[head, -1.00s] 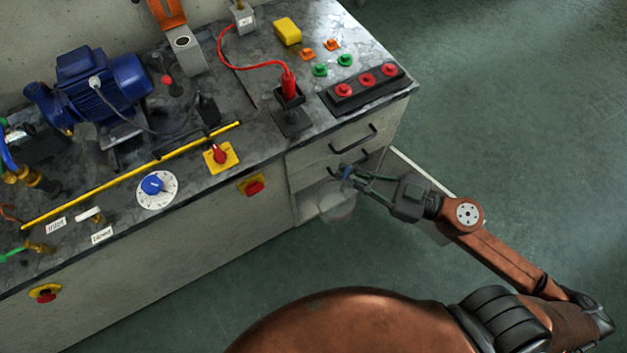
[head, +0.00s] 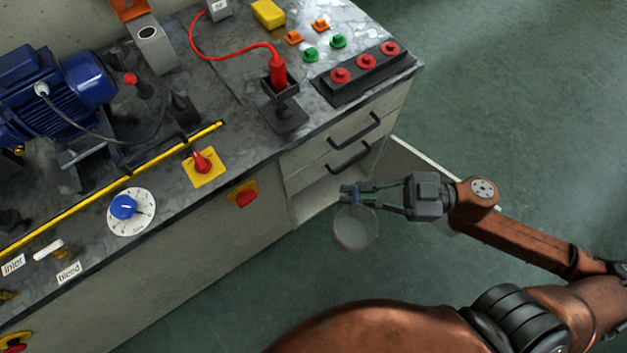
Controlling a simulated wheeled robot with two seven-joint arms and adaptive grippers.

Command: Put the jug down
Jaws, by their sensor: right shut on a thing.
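My left gripper is not in the view.
The bench worktop (head: 228,112) holds a blue motor (head: 60,85), a red tool in a black holder (head: 280,105) and a strip with red buttons (head: 366,72). Drawers with black handles (head: 350,155) and an open lower space are beside the jug. Green floor (head: 500,110) is clear.

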